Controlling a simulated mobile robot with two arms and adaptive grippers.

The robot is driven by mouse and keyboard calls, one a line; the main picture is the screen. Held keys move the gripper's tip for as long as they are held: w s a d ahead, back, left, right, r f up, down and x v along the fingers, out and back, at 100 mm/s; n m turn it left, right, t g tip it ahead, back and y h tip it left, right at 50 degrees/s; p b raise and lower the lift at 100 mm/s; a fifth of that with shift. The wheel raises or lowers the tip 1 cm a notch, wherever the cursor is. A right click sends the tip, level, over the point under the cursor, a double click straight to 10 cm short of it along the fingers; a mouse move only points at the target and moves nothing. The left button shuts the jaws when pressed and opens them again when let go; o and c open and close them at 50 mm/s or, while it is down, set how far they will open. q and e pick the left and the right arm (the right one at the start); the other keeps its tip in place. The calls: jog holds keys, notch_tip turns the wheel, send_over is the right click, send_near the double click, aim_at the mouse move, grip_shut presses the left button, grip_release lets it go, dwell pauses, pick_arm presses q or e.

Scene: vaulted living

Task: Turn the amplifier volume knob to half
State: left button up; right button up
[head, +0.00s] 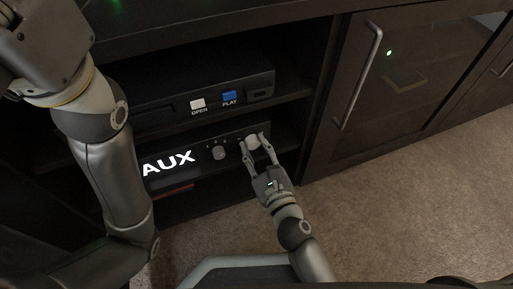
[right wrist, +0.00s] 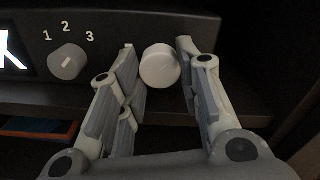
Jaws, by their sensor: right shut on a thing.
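The amplifier (head: 232,135) is a black unit on a cabinet shelf, with a lit AUX display (head: 168,164). Its large round silver volume knob (right wrist: 160,66) is at the right of the front panel; it also shows in the head view (head: 253,141). My right gripper (head: 256,145) is at the panel, shut on the volume knob, with one finger on each side of it in the right wrist view. I cannot read the knob's pointer clearly. My left arm crosses the left of the head view; its gripper is out of sight.
A smaller selector knob (right wrist: 66,62) marked 1, 2, 3 sits left of the volume knob. A disc player (head: 180,97) with OPEN and PLAY buttons is on the shelf above. A glass cabinet door with a long handle (head: 359,76) stands to the right. Carpet (head: 400,210) lies clear in front.

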jog(key=o, duration=1.1)
jog(key=shift+c, duration=0.2)
jog(key=shift+r, duration=5)
